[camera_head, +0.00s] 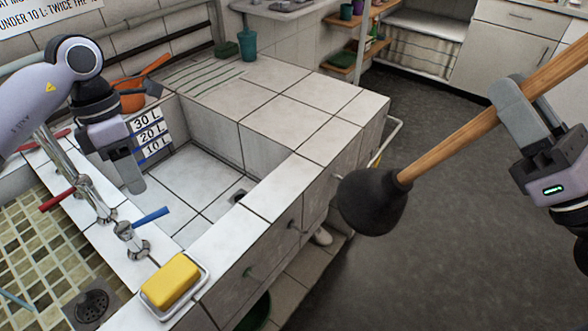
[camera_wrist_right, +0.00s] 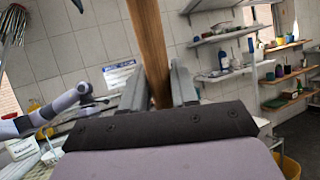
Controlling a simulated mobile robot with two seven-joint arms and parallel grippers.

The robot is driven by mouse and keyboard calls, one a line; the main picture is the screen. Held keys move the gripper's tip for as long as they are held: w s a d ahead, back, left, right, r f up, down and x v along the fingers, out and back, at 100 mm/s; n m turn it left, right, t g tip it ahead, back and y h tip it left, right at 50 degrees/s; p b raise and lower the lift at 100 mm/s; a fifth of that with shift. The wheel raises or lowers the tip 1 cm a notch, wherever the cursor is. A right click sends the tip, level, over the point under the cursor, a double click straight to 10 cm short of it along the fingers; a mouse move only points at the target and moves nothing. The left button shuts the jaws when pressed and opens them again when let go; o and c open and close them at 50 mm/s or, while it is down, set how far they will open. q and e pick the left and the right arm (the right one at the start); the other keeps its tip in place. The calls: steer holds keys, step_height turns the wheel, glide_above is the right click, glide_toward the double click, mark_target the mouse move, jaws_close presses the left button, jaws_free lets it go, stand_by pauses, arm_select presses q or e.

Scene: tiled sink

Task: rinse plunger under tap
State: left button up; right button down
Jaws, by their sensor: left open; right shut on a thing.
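The plunger has a black rubber cup (camera_head: 372,200) and a wooden handle (camera_head: 455,146). It is tilted, with the cup at the lower left, in front of the sink block over the dark floor. My right gripper (camera_head: 510,112) is shut on the handle, which also shows between the fingers in the right wrist view (camera_wrist_right: 150,50). The tiled sink basin (camera_head: 205,180) has a drain in its floor. The tap has a red lever (camera_head: 57,200) and a blue lever (camera_head: 150,217). My left gripper (camera_head: 130,172) is open and empty over the basin's left side, near the tap.
A yellow sponge (camera_head: 170,280) lies in a dish on the sink's front ledge. A teal cup (camera_head: 247,45) stands at the back. A metal rail (camera_head: 388,140) sticks out from the block's right side. The floor (camera_head: 440,240) at right is clear.

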mark_target(144, 220)
arm_select(q)
steer(key=f, duration=0.5)
steer(key=s+f+p, duration=0.1)
steer(key=f, duration=0.1)
steer(key=shift+s+d+f, duration=0.1)
steer(key=shift+d+f, duration=0.1)
steer(key=shift+d, duration=0.2)
jaws_close()
